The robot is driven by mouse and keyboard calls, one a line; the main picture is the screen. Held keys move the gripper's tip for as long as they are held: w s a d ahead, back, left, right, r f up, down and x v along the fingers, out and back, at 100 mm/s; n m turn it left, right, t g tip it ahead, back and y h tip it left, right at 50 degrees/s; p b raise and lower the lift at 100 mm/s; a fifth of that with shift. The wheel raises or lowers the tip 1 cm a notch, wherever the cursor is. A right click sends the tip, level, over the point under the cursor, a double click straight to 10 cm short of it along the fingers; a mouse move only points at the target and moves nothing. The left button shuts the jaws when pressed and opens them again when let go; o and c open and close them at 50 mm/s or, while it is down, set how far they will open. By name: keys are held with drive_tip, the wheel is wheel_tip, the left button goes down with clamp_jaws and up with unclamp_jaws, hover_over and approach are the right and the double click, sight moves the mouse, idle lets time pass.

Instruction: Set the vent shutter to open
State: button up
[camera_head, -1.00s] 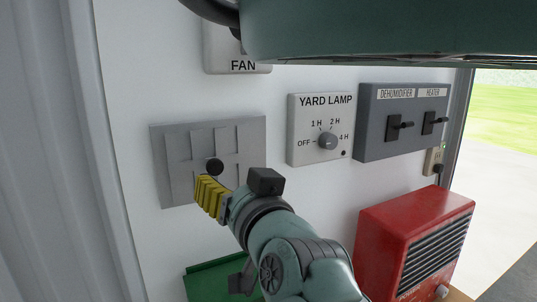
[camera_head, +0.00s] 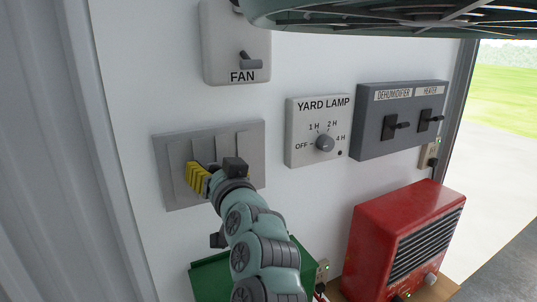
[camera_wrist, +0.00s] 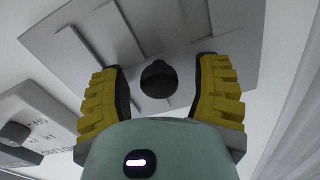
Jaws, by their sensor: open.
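The vent shutter is a grey slatted panel (camera_head: 182,147) on the white wall at the left of the head view. Its dark round knob is hidden behind my gripper there. The wrist view shows the knob (camera_wrist: 158,79) in front of the grey panel (camera_wrist: 185,28). My gripper (camera_head: 199,178) has yellow ridged fingers and is in front of the panel's lower middle. In the wrist view my gripper (camera_wrist: 158,88) is open, with one finger on each side of the knob and a gap to each. I cannot tell whether it touches the knob.
A fan switch (camera_head: 236,45) is above the panel. A yard lamp dial (camera_head: 318,130) and a grey dehumidifier and heater switch box (camera_head: 402,120) are to the right. A red heater (camera_head: 400,240) and a green box (camera_head: 212,277) are below. Open ground shows at the far right.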

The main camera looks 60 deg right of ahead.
drive_tip(key=shift+c, duration=0.2)
clamp_jaws()
idle(0.5)
